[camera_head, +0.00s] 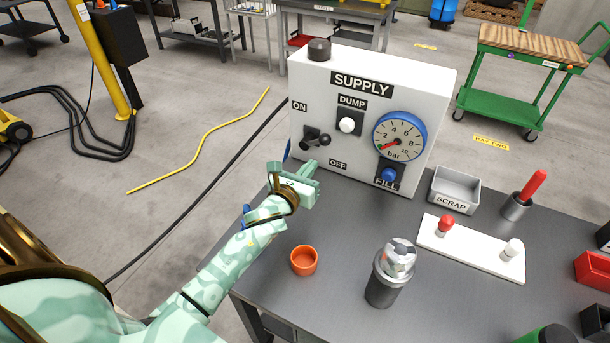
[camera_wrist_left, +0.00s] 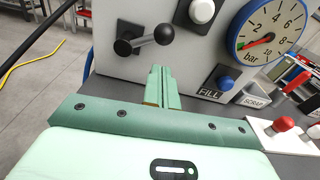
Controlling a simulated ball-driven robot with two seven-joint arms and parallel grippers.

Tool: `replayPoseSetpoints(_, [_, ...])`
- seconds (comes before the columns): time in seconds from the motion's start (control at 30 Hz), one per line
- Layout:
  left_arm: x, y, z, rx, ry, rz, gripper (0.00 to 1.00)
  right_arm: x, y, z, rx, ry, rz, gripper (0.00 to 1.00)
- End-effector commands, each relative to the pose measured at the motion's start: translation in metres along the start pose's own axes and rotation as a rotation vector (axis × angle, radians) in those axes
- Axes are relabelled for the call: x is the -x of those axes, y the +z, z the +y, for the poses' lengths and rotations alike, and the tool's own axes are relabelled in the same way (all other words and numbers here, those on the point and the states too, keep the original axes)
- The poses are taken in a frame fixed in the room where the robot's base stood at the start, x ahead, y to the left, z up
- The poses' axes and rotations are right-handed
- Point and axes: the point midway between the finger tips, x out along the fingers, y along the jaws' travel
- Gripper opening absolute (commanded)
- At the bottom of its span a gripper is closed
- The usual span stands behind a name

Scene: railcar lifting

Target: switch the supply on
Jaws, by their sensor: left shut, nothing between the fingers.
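The white supply box (camera_head: 318,92) stands at the back of the dark table, labelled SUPPLY. Its black lever (camera_head: 316,138) sits on the left of the front face, with ON above left and OFF below right. In the left wrist view the lever (camera_wrist_left: 146,39) points to the right with its round knob slightly raised. The gauge (camera_head: 399,136) has its red needle near the low end. My left gripper (camera_head: 309,167) is shut and empty, just below the lever and apart from it. In the left wrist view its fingers (camera_wrist_left: 161,84) are together. My right gripper is not in view.
A white DUMP button (camera_head: 347,125) and blue FILL button (camera_head: 389,174) are on the box. An orange cup (camera_head: 304,260), a dark cylinder (camera_head: 383,288), a SCRAP tray (camera_head: 455,188) and a white plate with two knobs (camera_head: 470,250) stand on the table.

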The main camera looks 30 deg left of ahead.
Motion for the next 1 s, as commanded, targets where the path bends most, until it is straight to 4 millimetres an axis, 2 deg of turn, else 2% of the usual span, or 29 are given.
replayPoseSetpoints(0.1, [-0.023, -0.002, 0.0, 0.002, 0.0, 0.0, 0.0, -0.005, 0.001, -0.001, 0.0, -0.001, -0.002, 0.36])
replayPoseSetpoints(0.33, [-0.052, -0.002, 0.0, 0.004, 0.0, 0.001, 0.0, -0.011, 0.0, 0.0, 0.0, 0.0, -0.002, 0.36])
replayPoseSetpoints(1.0, [-0.066, 0.001, -0.005, 0.032, -0.002, 0.0, 0.0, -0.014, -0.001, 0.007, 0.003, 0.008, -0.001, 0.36])
